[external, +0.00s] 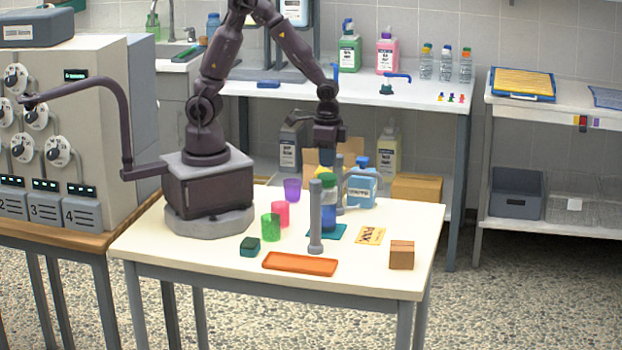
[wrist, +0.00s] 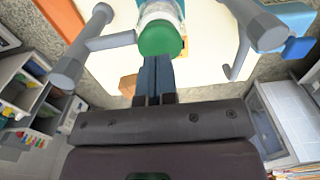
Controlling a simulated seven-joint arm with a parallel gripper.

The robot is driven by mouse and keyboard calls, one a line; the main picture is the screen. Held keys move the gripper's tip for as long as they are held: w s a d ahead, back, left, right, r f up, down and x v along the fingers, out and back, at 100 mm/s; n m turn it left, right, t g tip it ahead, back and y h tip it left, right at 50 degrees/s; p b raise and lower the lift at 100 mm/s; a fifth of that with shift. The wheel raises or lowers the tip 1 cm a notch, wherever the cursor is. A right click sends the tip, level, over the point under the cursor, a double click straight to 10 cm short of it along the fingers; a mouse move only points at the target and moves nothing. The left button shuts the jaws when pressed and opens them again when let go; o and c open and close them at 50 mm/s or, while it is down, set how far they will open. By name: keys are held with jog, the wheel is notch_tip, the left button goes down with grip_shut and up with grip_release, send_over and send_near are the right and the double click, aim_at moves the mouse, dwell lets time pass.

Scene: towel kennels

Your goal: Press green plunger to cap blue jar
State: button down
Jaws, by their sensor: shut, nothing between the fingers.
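The green plunger (external: 328,181) sits above the blue jar (external: 329,216), which stands upright on a small teal mat (external: 343,231). In the wrist view the round green plunger top (wrist: 160,38) is at the top centre, with a pale, clear part and blue beyond it. My gripper (external: 328,168) is shut and empty, pointing down just over the plunger. In the wrist view its fingertips (wrist: 157,60) meet the edge of the green top; I cannot tell whether they touch it. A grey post (external: 315,215) partly hides the jar.
Grey posts with side arms (wrist: 70,68) (wrist: 262,30) flank the plunger closely. An orange tray (external: 300,263), a cardboard box (external: 401,255), a yellow card (external: 371,236) and coloured cups (external: 270,227) lie around. A blue-capped bottle (external: 361,187) stands behind. The table's right front is mostly clear.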

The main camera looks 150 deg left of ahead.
aim_at(327, 175)
dwell(0.4)
jog(key=shift+f, duration=1.8)
jog(key=shift+r, duration=1.8)
notch_tip(327, 175, up, 6)
jog(key=shift+s, duration=0.1)
